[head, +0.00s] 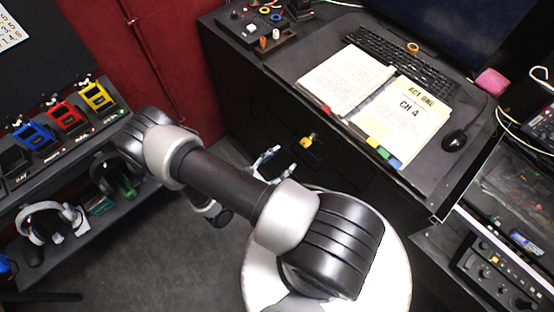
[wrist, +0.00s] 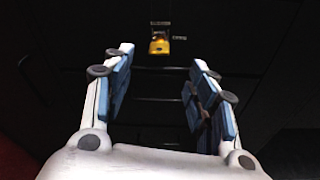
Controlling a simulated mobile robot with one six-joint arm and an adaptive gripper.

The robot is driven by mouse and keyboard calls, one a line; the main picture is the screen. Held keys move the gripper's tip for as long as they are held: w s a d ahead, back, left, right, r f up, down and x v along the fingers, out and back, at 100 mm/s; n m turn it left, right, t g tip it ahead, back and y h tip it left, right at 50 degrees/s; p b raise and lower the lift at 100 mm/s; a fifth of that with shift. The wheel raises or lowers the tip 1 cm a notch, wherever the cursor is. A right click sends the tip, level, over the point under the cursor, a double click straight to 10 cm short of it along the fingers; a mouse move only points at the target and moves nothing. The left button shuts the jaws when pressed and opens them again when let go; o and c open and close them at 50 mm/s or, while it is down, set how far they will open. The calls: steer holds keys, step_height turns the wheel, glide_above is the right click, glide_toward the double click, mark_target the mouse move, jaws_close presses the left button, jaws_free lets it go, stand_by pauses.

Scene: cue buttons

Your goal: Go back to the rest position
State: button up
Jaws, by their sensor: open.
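My gripper (head: 268,166) is open and empty in front of the dark drawer front below the desk, with its base partly hidden behind my arm. In the wrist view its two blue-padded fingers (wrist: 160,95) stand well apart with nothing between them. A small yellow item (head: 308,141) sits on the dark front, to the right of my gripper and apart from it. The yellow item also shows in the wrist view (wrist: 159,43), beyond the fingertips at the top centre.
A desk (head: 290,70) holds an open script binder (head: 400,105), a keyboard (head: 385,60) and a mouse (head: 455,139). At left, a shelf bears blue, red and yellow devices (head: 66,117) and headphones (head: 50,225). A control panel (head: 490,270) stands at lower right. Grey floor (head: 150,260) is clear at lower left.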

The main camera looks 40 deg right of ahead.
steer(key=shift+a, duration=0.25)
steer(key=shift+r, duration=0.1)
steer(key=a+r+m+g+y, duration=0.3)
steer(key=r+m+g+y, duration=0.5)
steer(key=r, duration=1.2)
steer(key=s+a+r+m+t+y, duration=0.4)
steer(key=a+r+t, duration=0.1)
steer(key=r, duration=0.4)
steer(key=s+a+r+m+t+y, duration=0.4)
steer(key=a+r+t, duration=0.1)
steer(key=r, duration=0.4)
steer(key=shift+s+r+m+t, duration=0.2)
steer(key=shift+m+t, duration=0.2)
steer(key=shift+t, duration=0.1)
